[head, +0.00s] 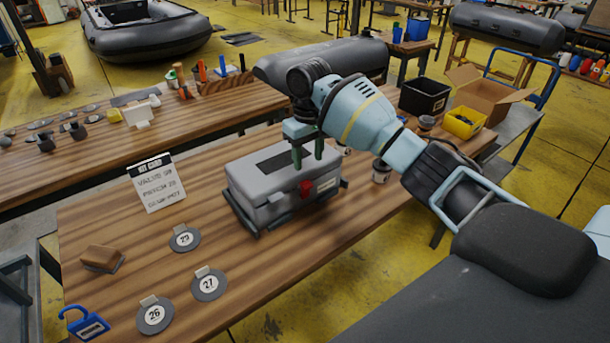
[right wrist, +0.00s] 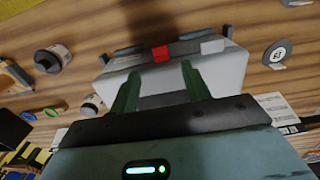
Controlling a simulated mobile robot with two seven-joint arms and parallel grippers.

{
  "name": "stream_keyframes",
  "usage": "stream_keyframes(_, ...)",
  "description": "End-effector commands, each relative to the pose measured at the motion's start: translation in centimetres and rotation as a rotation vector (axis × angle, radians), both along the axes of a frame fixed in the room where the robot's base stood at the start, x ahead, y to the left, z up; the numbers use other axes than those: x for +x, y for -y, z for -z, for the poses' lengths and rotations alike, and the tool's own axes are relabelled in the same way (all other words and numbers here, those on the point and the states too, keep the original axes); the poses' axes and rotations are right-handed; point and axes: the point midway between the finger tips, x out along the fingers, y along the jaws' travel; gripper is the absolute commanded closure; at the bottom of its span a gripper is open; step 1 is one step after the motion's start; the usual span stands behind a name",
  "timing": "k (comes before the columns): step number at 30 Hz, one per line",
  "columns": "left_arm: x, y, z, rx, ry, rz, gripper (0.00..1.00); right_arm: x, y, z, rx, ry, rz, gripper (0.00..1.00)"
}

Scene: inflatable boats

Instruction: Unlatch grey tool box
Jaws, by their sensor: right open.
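The grey tool box (head: 262,185) sits closed on the wooden workbench (head: 225,275), in a dark tray-like base. A red latch (head: 306,188) is on its front side, toward the right end. A light grey latch part shows on the same side, further left. My right gripper (head: 308,158) is above the box near the red latch, fingers pointing down. In the right wrist view the two green fingers (right wrist: 158,82) are apart and empty, with the box (right wrist: 228,72) behind them. The red latch (right wrist: 161,53) lies just past the fingertips; contact cannot be told. My left gripper is not in view.
A paper sign (head: 156,183) stands left of the box. Round numbered discs (head: 209,284), a brown block (head: 102,259) and a blue padlock-shaped item (head: 85,322) lie at the front left. A small jar (head: 381,171) stands right of the box. The bench front is mostly clear.

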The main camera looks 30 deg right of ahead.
Motion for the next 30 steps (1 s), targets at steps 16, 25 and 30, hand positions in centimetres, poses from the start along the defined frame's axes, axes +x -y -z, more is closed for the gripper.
stream_keyframes(16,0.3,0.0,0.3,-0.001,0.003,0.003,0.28,0.0,0.0,7.0,-0.001,-0.002,-0.001,0.53)
stream_keyframes(25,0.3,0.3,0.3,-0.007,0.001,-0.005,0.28,0.0,0.0,7.6,-0.001,0.002,-0.001,0.53)
stream_keyframes(30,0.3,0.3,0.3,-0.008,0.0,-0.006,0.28,0.0,0.0,7.6,-0.001,0.002,-0.001,0.62)
